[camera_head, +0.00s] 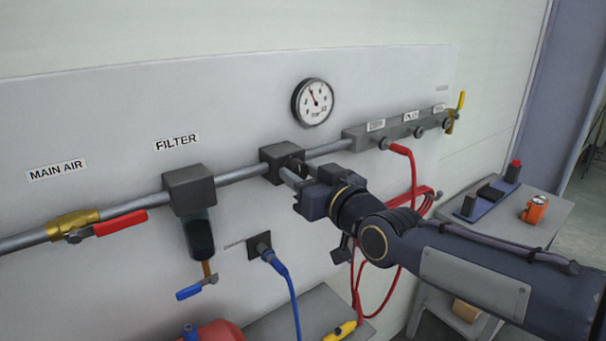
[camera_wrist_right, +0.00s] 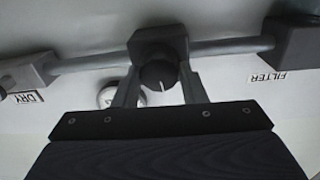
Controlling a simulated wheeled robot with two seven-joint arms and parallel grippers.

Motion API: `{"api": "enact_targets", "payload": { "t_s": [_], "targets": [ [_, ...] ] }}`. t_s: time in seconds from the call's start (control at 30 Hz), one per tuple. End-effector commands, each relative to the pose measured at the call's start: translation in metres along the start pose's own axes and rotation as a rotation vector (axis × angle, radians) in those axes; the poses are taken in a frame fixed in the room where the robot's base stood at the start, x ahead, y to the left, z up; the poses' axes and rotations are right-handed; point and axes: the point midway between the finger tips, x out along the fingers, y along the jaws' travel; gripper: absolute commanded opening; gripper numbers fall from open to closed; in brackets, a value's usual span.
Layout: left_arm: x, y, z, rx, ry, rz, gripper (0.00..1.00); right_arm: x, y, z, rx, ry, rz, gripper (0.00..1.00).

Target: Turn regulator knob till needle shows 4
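The regulator block (camera_head: 283,160) sits on the pipe right of the filter. Its dark round knob (camera_wrist_right: 158,75) has a white mark, which points nearly straight down in the wrist view. My right gripper (camera_head: 289,175) reaches it from the right, and its fingers (camera_wrist_right: 160,83) lie on both sides of the knob, close against it. They look shut on it, though the contact itself is hard to see. The round gauge (camera_head: 313,102) above has a needle pointing up and slightly left; its numbers are too small to read surely. My left gripper is not in view.
The filter (camera_head: 190,190) and a red valve handle (camera_head: 120,222) are to the left. A manifold (camera_head: 400,128) with a red hose is to the right. A blue hose (camera_head: 278,265) hangs below. A small table (camera_head: 545,210) stands at the right.

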Motion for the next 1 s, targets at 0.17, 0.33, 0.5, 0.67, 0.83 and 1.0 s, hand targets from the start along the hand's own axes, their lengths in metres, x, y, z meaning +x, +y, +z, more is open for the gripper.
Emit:
{"api": "enact_targets", "payload": {
  "t_s": [0.17, 0.33, 0.5, 0.67, 0.83, 1.0],
  "targets": [
    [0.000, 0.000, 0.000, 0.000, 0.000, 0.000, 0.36, 0.000, 0.000, 0.000, 0.000, 0.000, 0.000, 0.14],
    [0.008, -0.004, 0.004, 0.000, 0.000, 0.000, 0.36, 0.000, 0.001, 0.003, 0.048, -0.001, 0.001, 0.14],
    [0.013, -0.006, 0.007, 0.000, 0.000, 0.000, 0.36, 0.000, 0.000, 0.001, 0.128, -0.005, 0.000, 0.14],
    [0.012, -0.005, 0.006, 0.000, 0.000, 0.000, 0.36, 0.000, 0.000, 0.000, 0.126, -0.007, 0.000, 0.14],
    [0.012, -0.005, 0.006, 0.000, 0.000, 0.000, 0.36, 0.000, 0.000, 0.000, 0.125, -0.006, 0.000, 0.56],
    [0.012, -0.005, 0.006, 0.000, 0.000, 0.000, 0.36, 0.000, 0.000, 0.000, 0.125, -0.006, 0.000, 0.58]
  ]
}}
